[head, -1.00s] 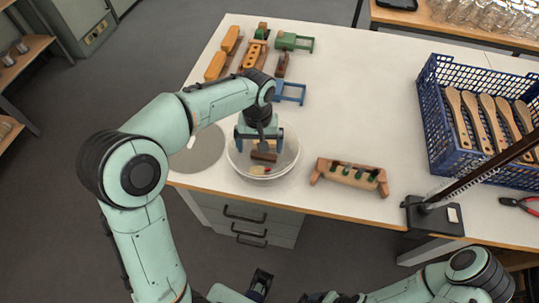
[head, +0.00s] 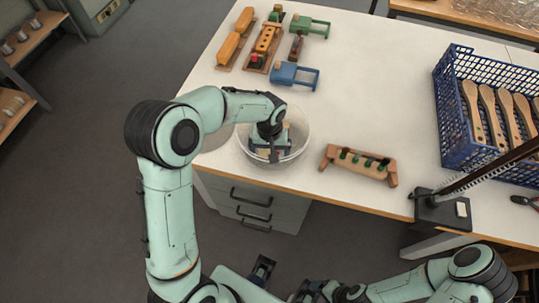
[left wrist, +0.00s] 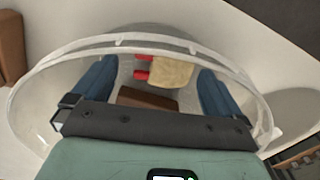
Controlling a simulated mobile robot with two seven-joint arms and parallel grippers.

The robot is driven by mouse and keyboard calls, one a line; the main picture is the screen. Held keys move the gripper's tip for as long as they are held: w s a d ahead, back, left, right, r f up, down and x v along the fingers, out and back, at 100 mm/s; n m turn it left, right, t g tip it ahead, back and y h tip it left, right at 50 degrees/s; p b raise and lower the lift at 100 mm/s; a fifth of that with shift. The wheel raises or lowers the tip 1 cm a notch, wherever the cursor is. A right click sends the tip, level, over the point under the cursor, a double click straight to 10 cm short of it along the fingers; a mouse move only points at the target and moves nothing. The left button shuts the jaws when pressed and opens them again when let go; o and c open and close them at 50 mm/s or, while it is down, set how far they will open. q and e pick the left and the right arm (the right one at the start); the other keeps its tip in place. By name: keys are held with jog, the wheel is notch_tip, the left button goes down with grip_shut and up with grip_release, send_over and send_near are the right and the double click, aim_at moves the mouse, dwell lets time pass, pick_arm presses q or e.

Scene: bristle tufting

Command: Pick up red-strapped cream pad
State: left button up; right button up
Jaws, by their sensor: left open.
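The cream pad with red straps (left wrist: 172,70) lies inside a clear round bowl (head: 304,132) near the table's front edge. In the left wrist view its red straps stick out to the left. My left gripper (head: 268,156) reaches down into the bowl. In the left wrist view its two blue fingers (left wrist: 180,88) stand wide apart, one on each side of the pad, with nothing held. In the head view the arm and gripper hide most of the pad.
A brown block (left wrist: 147,98) lies in the bowl beside the pad. A wooden rack (head: 358,165) with green pegs stands right of the bowl. A blue frame (head: 290,74) and wooden brush parts (head: 235,42) lie behind. A blue crate (head: 452,110) holds wooden handles.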

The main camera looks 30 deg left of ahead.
pick_arm(q)
jog(key=shift+f, duration=0.3)
jog(key=c, duration=1.2)
jog(key=shift+o, duration=0.2)
